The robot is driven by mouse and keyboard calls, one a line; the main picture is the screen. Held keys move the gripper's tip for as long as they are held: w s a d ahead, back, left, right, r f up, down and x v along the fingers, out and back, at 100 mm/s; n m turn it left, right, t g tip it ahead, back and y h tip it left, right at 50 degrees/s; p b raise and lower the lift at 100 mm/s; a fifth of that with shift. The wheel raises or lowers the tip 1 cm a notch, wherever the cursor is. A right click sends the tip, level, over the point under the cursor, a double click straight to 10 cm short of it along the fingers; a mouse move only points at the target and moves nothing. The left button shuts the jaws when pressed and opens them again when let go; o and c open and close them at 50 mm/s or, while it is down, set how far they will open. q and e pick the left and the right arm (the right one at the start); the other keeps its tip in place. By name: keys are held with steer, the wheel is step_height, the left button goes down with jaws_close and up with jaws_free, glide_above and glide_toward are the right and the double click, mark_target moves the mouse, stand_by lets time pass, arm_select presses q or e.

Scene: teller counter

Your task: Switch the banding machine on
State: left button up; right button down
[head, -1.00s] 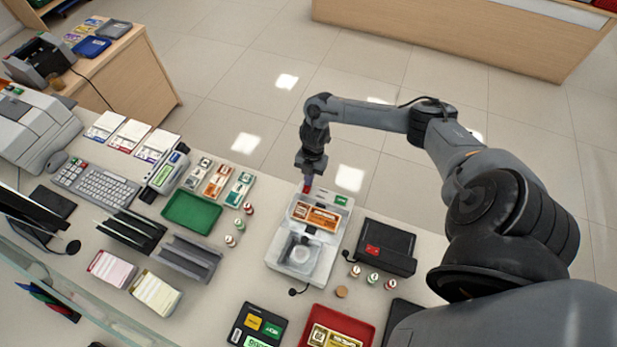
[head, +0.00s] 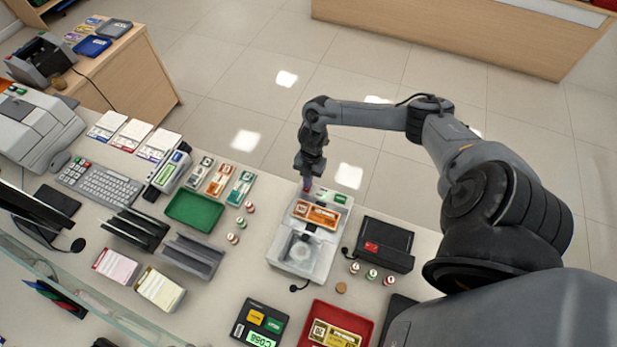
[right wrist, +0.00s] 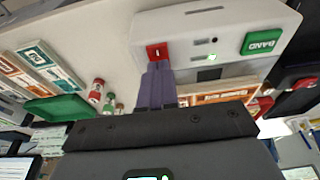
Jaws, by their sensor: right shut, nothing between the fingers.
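The banding machine (head: 285,262) is a pale grey-white box in the middle of the counter, with an orange-banded stack of notes (head: 317,215) on it. In the right wrist view, its panel (right wrist: 190,24) carries a red switch (right wrist: 157,51), a green button marked BAND (right wrist: 264,41) and a small green light (right wrist: 211,57). My right gripper (head: 307,186) is at the machine's far edge. Its shut, empty fingers (right wrist: 157,72) point at the red switch, with their tips at or touching its lower edge; contact is not clear. My left gripper is not in view.
A green tray (head: 195,210) and small rolls (head: 233,238) are left of the machine. A black case (head: 384,245) and several rolls (head: 372,275) are to its right. A red tray (head: 313,309) is in front. Open floor lies beyond the counter.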

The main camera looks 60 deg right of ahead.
steer(key=shift+r+p, duration=0.5)
steer(key=p+v, duration=0.3)
steer(key=shift+a+r, duration=0.1)
steer(key=shift+r, duration=0.2)
steer(key=d+r+b, duration=0.2)
steer(key=d+r, duration=0.2)
steer(key=r, duration=0.4)
steer(key=shift+d, duration=0.3)
steer(key=shift+r, duration=0.1)
